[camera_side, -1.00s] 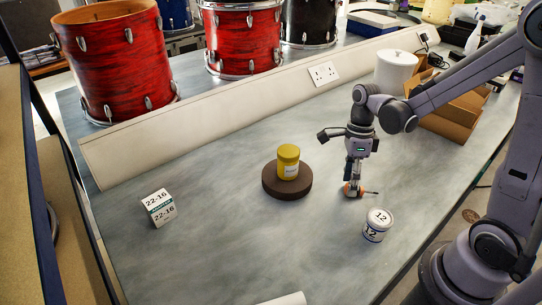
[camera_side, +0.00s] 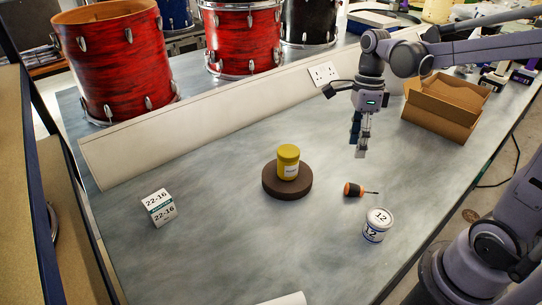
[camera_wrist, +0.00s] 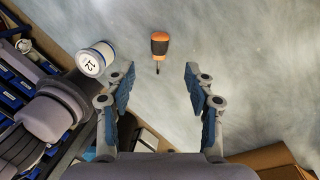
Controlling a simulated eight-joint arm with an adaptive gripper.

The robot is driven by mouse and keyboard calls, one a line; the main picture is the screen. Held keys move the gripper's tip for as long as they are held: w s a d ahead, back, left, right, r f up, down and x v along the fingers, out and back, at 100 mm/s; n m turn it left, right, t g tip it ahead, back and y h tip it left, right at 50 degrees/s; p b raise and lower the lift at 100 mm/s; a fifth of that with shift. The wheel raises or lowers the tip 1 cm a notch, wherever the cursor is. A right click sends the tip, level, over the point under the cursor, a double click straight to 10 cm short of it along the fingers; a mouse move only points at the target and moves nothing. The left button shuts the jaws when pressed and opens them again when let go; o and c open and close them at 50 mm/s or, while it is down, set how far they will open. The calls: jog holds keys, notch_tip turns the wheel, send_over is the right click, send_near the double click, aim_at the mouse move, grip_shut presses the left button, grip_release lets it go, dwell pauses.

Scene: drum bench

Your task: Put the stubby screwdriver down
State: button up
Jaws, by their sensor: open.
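The stubby screwdriver (camera_side: 354,190) lies on the bench, with an orange and black handle and a short dark shaft pointing right in the side view. In the wrist view the screwdriver (camera_wrist: 159,45) lies ahead of the fingertips, its shaft pointing toward me. My gripper (camera_side: 361,152) is raised above and behind it in the side view, apart from it. In the wrist view my gripper (camera_wrist: 163,82) has its two blue-padded fingers spread wide with nothing between them.
A white tub marked 12 (camera_side: 377,225) stands close to the screwdriver. A yellow jar (camera_side: 288,160) sits on a round brown stand (camera_side: 287,191). A 22-16 box (camera_side: 159,207) is at left. A cardboard box (camera_side: 441,110) stands at right.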

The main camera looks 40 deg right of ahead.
jog(key=s+a+n+t, duration=0.1)
jog(key=a+n+t, duration=0.2)
jog(key=n, duration=1)
jog(key=s+a+r+n+t+h, duration=0.1)
jog(key=n+t, duration=0.4)
jog(key=n, duration=0.8)
jog(key=shift+s+a+r+t, duration=0.25)
jog(key=shift+s+a, duration=0.45)
jog(key=shift+a, duration=0.55)
